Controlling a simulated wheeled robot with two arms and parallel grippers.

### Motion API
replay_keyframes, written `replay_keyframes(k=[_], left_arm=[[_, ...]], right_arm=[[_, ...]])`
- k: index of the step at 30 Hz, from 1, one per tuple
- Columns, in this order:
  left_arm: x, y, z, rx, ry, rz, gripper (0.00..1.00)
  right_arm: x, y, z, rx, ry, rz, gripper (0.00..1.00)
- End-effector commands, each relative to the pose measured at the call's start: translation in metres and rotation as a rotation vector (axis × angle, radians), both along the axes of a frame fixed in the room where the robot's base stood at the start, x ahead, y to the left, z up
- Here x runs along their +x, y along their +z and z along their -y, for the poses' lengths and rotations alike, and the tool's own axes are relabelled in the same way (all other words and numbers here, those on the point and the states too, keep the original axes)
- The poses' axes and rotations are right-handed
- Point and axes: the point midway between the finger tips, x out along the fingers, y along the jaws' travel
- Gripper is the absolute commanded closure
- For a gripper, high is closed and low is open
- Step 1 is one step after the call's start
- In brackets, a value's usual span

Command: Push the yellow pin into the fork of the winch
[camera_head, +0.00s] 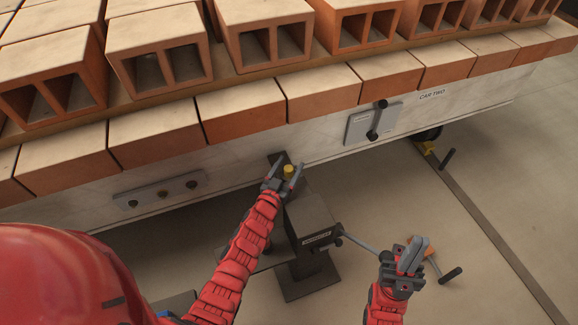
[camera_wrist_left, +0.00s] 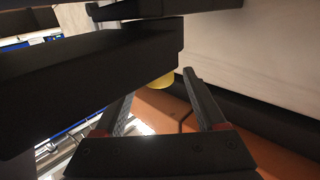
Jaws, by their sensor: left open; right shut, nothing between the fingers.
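The yellow pin (camera_head: 288,170) stands at the dark metal fork (camera_head: 278,158) of the winch, close to the car's pale side beam. Its rounded yellow end also shows in the left wrist view (camera_wrist_left: 162,81), partly hidden by a dark bar. The winch (camera_head: 312,218) is a dark box on a post, with a crank arm reaching right. My left gripper (camera_head: 285,177) is open, its fingers just short of the pin and on either side of it; contact cannot be told. My right gripper (camera_head: 412,254) is shut and empty, near the crank arm's far end.
The car's side beam (camera_head: 240,160) and rows of hollow bricks (camera_head: 160,50) lie just beyond my left gripper. A latch plate (camera_head: 372,122) is on the beam. The floor at right is mostly clear, with a rail.

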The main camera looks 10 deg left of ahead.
Motion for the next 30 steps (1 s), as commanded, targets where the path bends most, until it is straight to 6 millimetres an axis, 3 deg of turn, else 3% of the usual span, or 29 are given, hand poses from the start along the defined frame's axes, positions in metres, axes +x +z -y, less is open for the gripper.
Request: replay_keyframes(k=[7,21,30], left_arm=[[-0.001,0.041,0.001,0.001,-0.004,0.003,0.27],[-0.109,0.047,0.022,-0.002,0.000,0.002,0.27],[-0.152,0.049,0.031,-0.001,-0.001,0.000,0.27]], right_arm=[[0.000,0.021,0.000,0.000,0.000,0.000,1.00],[0.000,0.031,0.000,0.000,0.000,0.000,1.00],[0.000,0.035,0.000,0.000,0.000,0.000,1.00]])
